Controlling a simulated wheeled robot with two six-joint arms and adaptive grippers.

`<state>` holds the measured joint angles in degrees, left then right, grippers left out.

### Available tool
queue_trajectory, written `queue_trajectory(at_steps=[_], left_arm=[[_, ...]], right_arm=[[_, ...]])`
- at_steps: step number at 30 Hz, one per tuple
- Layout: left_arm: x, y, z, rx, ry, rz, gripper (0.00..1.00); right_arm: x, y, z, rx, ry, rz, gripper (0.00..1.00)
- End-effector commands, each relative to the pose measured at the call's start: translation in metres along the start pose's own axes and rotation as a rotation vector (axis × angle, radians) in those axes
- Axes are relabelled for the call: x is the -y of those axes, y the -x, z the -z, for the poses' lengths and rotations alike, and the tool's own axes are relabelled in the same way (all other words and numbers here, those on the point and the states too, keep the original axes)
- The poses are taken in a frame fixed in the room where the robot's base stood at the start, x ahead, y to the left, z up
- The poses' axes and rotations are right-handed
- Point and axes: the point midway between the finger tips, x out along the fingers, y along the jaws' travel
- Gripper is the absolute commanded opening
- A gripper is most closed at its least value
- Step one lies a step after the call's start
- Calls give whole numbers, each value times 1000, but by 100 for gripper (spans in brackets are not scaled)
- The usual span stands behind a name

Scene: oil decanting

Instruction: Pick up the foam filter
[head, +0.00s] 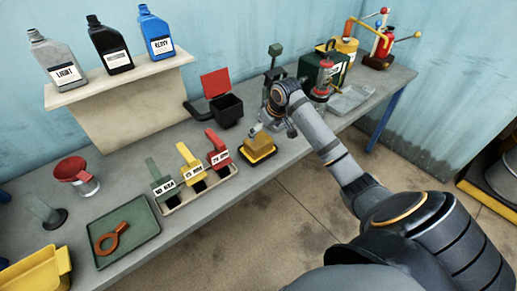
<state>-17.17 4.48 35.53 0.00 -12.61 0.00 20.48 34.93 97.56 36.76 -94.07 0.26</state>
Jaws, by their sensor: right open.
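A yellow-brown block that looks like the foam filter (259,144) sits on a small yellow-rimmed black holder (261,157) near the front edge of the bench. My right gripper (262,129) is just above the block and slightly behind it, pointing down, with its jaws open. The fingers are small here, and I cannot tell whether they touch the block. My left gripper is not in view.
A black bin with a red lid (215,84) is behind. A green machine (322,72) and a grey tray (352,100) lie right. A green tray (140,252) holds an orange ring tool (107,243).

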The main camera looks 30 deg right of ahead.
Motion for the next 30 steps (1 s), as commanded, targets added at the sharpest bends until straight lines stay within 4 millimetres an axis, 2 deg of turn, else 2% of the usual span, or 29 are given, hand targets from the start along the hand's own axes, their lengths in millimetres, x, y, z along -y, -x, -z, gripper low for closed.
queue_trajectory(at_steps=[4, 11, 17, 25, 30], left_arm=[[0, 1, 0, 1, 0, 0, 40], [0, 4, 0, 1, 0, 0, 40], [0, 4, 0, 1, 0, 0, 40], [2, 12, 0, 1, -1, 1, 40], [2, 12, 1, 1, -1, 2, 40]], right_arm=[[0, -10, 0, 2, -2, 3, 100], [1, -47, -1, 2, -2, 3, 100], [0, -55, -1, 1, -1, 0, 100], [1, -96, -7, 2, -2, 2, 100], [1, -106, -7, 0, 1, 0, 100]])
